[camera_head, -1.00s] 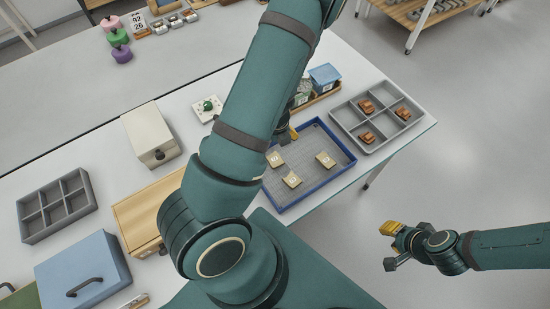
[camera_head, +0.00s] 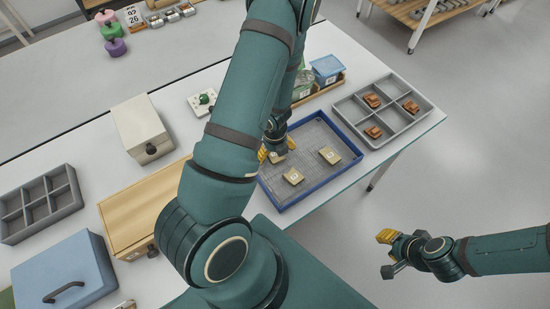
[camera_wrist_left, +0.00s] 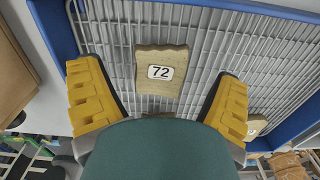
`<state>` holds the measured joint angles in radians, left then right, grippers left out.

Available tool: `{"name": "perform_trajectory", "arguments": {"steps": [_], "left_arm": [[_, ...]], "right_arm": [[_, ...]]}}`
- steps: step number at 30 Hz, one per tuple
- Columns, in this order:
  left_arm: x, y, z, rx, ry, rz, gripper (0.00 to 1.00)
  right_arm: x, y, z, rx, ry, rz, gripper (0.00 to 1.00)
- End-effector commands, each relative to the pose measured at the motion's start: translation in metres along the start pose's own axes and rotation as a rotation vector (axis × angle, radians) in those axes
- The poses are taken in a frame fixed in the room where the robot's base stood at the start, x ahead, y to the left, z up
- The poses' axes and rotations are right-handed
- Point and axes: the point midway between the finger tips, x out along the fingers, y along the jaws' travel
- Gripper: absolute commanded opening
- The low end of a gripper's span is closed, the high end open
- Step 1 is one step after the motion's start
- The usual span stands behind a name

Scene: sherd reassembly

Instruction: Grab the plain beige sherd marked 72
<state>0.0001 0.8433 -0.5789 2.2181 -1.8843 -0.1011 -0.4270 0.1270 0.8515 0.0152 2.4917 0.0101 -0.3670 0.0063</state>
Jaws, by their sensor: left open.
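The plain beige sherd marked 72 (camera_wrist_left: 161,68) lies on the wire grid of a blue-rimmed tray (camera_wrist_left: 55,28), label facing up. In the left wrist view it sits between and just beyond the spread yellow fingers of my left gripper (camera_wrist_left: 162,98), with grid showing on both sides. The gripper is open and holds nothing. In the head view my left gripper (camera_head: 270,156) is over the tray's left side, partly hiding a beige sherd under it.
Two other beige sherds lie in the tray, one in front (camera_head: 293,176) and one to the right (camera_head: 330,155). A second beige sherd shows at the right in the wrist view (camera_wrist_left: 256,126). A grey compartment tray (camera_head: 404,130) with brown pieces stands at the right.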

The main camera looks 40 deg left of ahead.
Motion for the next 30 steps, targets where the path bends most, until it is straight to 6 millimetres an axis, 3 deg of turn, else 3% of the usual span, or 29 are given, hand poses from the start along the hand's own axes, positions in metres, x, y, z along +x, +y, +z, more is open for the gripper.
{"name": "perform_trajectory", "arguments": {"steps": [3,11,18,30], "left_arm": [[0.0153,-0.0003,-0.0001,-0.001,0.001,-0.001,0.91],[0.0150,-0.0006,-0.0002,0.000,0.000,-0.001,0.91],[0.0150,-0.0005,-0.0004,0.000,0.000,-0.001,0.16],[0.0140,-0.0004,-0.0007,0.000,0.001,-0.001,0.15]], "right_arm": [[0.0111,0.0042,0.0049,-0.003,-0.009,-0.001,0.32],[0.0100,0.0037,0.0054,-0.004,-0.011,-0.001,0.32],[0.0100,0.0037,0.0051,-0.003,-0.010,-0.001,0.32],[0.0093,0.0035,0.0047,-0.003,-0.009,-0.001,0.32]]}}
